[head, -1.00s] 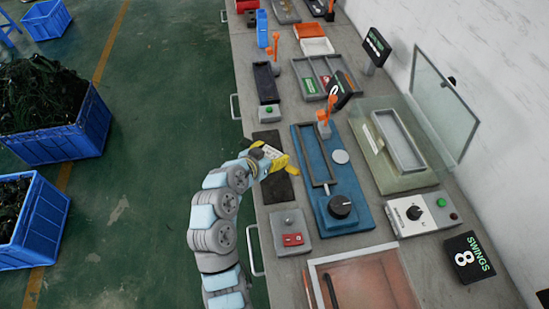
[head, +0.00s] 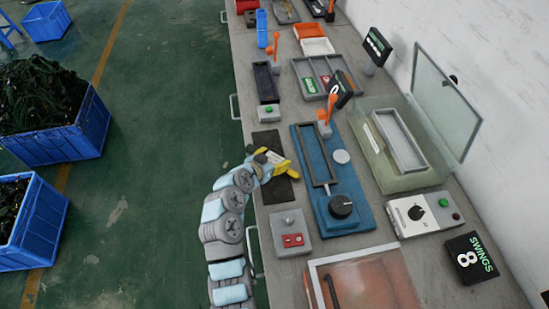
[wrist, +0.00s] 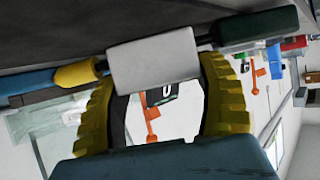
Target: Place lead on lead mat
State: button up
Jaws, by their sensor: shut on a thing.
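My gripper (head: 272,163) is over the middle of a dark, flat mat (head: 267,140) on the bench, with mat showing on both sides of it. In the wrist view, its ribbed yellow fingers (wrist: 158,88) are shut on the lead (wrist: 153,63), gripping a pale grey block on it. Blue and yellow parts of the lead extend to the left and a dark green part to the right. The lead lies close to a dark surface across the top of the wrist view. I cannot tell whether it touches the mat. In the head view the lead is mostly hidden by my gripper.
A blue fixture with a black knob (head: 341,206) stands right of the mat. A grey box with red switches (head: 291,232) is in front and a green-button box (head: 268,113) behind. A glass-lidded case (head: 405,145) stands farther right. The bench's left edge runs close to the mat.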

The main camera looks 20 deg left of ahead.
jog(key=shift+w+r, duration=0.1)
jog(key=o, duration=1.2)
jog(key=p+v, duration=0.1)
jog(key=v, duration=1.1)
